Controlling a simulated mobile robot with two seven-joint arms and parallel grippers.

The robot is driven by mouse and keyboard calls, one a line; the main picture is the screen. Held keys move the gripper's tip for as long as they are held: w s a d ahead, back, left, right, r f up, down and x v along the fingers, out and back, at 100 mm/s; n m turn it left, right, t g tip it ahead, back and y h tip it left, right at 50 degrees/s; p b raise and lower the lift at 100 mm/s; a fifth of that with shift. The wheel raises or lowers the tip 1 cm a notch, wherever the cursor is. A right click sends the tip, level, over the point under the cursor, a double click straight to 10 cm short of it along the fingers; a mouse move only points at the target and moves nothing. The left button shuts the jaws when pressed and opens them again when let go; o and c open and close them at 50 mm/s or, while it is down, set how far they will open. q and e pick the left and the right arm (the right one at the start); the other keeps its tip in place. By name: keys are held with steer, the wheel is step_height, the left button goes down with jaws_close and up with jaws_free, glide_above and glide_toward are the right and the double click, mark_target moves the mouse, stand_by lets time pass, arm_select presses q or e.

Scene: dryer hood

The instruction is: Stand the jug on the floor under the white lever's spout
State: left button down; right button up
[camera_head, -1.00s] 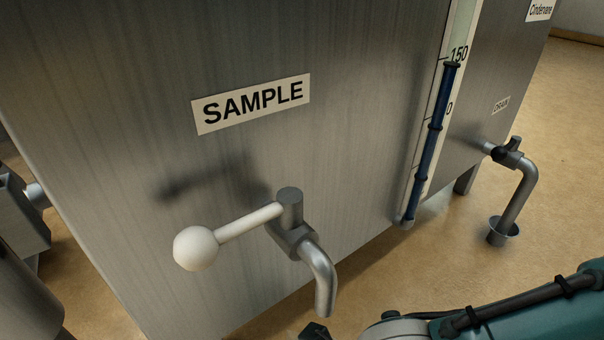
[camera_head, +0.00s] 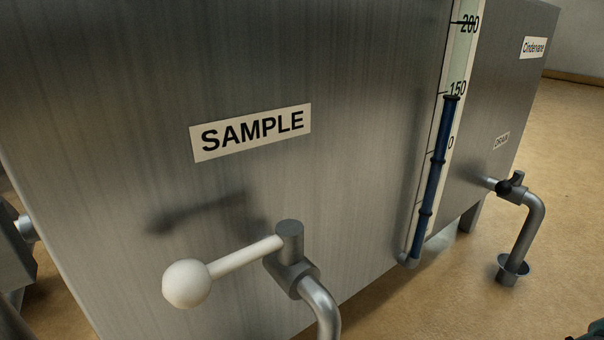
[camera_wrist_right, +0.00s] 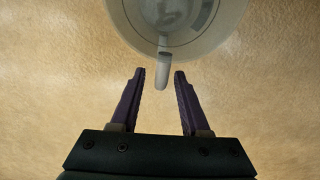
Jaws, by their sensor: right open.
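The white lever (camera_head: 232,262) with its ball end sticks out from the steel tank under the SAMPLE label in the head view. Its grey spout (camera_head: 322,306) curves down and runs out of the bottom of the picture. The floor under the spout is out of view. In the right wrist view a pale round jug (camera_wrist_right: 236,14), cut off by the top edge, stands over the tan floor. Its handle (camera_wrist_right: 162,80) points toward my right gripper (camera_wrist_right: 159,74). That gripper is open, with a fingertip on either side of the handle's end. My left gripper is not in view.
The steel tank (camera_head: 130,110) fills most of the head view. A blue level gauge (camera_head: 436,165) runs up its face. A drain pipe (camera_head: 528,232) with a small cup stands at the right. Open floor (camera_head: 568,190) lies beyond it.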

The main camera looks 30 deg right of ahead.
step_height(320, 180, up, 8)
steer(key=p, duration=0.7)
steer(key=shift+f, duration=0.1)
stand_by(0.7)
